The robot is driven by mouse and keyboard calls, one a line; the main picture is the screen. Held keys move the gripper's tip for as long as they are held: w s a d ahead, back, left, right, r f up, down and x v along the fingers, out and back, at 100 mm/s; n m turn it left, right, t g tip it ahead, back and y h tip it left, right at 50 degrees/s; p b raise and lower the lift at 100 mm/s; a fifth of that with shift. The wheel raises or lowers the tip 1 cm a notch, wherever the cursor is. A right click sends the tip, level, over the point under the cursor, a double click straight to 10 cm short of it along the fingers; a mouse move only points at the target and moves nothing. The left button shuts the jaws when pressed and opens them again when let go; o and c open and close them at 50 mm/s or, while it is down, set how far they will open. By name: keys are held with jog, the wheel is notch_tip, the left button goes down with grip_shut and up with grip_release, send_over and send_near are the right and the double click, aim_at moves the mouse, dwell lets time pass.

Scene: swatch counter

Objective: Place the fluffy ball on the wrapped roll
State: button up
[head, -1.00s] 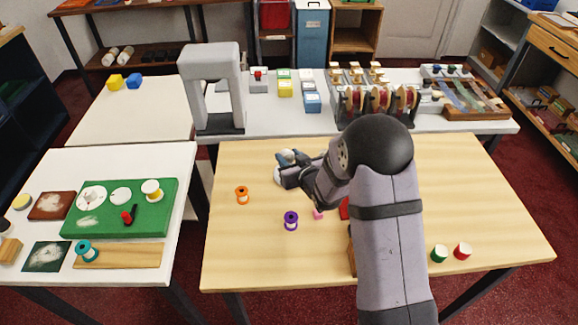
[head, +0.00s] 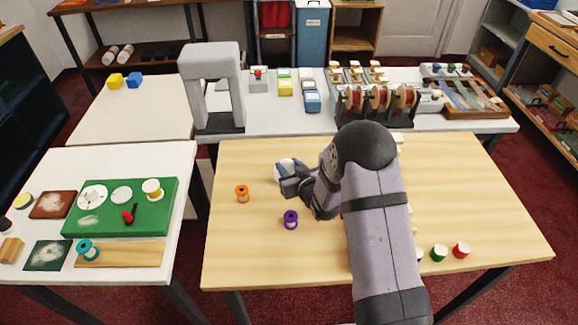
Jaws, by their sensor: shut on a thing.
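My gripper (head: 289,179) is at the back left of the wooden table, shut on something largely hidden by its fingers. A whitish, rounded thing (head: 283,168) shows at and just behind the fingertips. I cannot tell whether it is the fluffy ball, the wrapped roll, or both together. My gripper touches it or is very close to it. No other thing in view can be clearly made out as the ball or the roll.
An orange spool (head: 242,194) and a purple spool (head: 291,219) stand left of and below my gripper. Green (head: 439,252) and red (head: 461,250) spools stand at the front right. My arm hides the table's middle. A grey arch (head: 213,85) stands behind on the white counter.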

jog(key=o, duration=1)
jog(key=shift+f, duration=0.1)
jog(key=shift+r, duration=0.25)
jog(key=b+v, duration=0.2)
jog(key=v, duration=1)
